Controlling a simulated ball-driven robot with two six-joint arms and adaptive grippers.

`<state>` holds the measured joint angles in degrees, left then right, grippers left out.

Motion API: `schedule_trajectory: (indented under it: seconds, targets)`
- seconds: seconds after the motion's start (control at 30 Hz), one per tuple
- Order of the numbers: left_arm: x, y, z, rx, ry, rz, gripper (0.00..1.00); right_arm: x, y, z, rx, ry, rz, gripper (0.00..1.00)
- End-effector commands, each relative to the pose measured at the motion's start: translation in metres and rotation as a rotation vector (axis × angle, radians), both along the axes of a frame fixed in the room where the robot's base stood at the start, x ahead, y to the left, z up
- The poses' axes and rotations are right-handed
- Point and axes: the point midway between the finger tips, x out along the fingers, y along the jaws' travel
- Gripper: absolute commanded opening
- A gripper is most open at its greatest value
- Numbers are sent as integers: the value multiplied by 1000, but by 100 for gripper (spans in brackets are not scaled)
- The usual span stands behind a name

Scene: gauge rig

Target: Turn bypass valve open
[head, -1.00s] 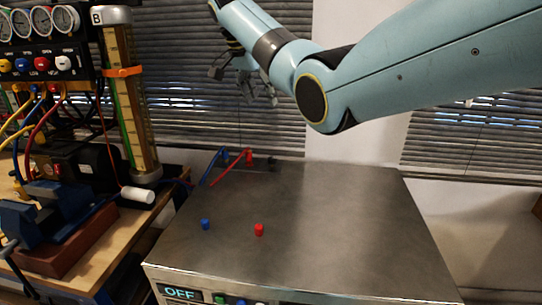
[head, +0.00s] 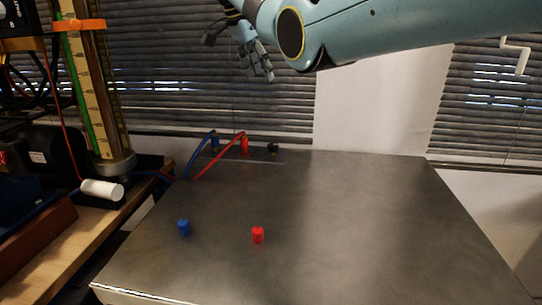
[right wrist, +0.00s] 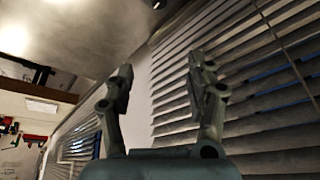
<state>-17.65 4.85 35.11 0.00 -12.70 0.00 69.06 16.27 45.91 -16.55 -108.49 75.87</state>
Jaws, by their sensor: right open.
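No part that I can name for sure as the bypass valve shows in the head view. At the back of the steel cabinet top (head: 330,220), a blue hose (head: 200,150) and a red hose (head: 222,155) run to fittings, with a small black knob (head: 273,148) to their right. My right gripper (head: 262,72) hangs in the air above and behind these fittings, in front of the blinds. It is open and empty; the right wrist view shows its two fingers (right wrist: 162,90) spread apart. My left gripper is not in view.
At left, a bench holds a tall gauge column (head: 95,95) with an orange clamp, and a white cylinder (head: 102,190). Window blinds (head: 180,80) stand behind.

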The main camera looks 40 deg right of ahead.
Motion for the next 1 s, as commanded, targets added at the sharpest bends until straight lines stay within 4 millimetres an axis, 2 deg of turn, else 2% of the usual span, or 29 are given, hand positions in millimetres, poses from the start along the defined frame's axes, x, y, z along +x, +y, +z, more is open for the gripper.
schedule_trajectory:
  seconds: [0.03, 0.1, 0.2, 0.3, 0.57, 0.9, 1.0]
  targets:
    - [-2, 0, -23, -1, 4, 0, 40, 0, 0, -28, 0, 8, 0, 55]
    - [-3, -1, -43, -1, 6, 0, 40, 1, 0, -51, 1, 14, 1, 55]
    - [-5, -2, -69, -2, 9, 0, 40, 1, 0, -84, 0, 24, 1, 55]
    - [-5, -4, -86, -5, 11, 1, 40, 2, 0, -106, 1, 32, 1, 55]
    - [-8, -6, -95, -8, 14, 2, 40, 1, -5, -127, -1, 36, 0, 55]
    - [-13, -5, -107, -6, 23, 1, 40, -2, -29, -188, 0, 39, 1, 55]
    - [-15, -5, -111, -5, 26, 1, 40, -3, -35, -201, 1, 37, 1, 55]
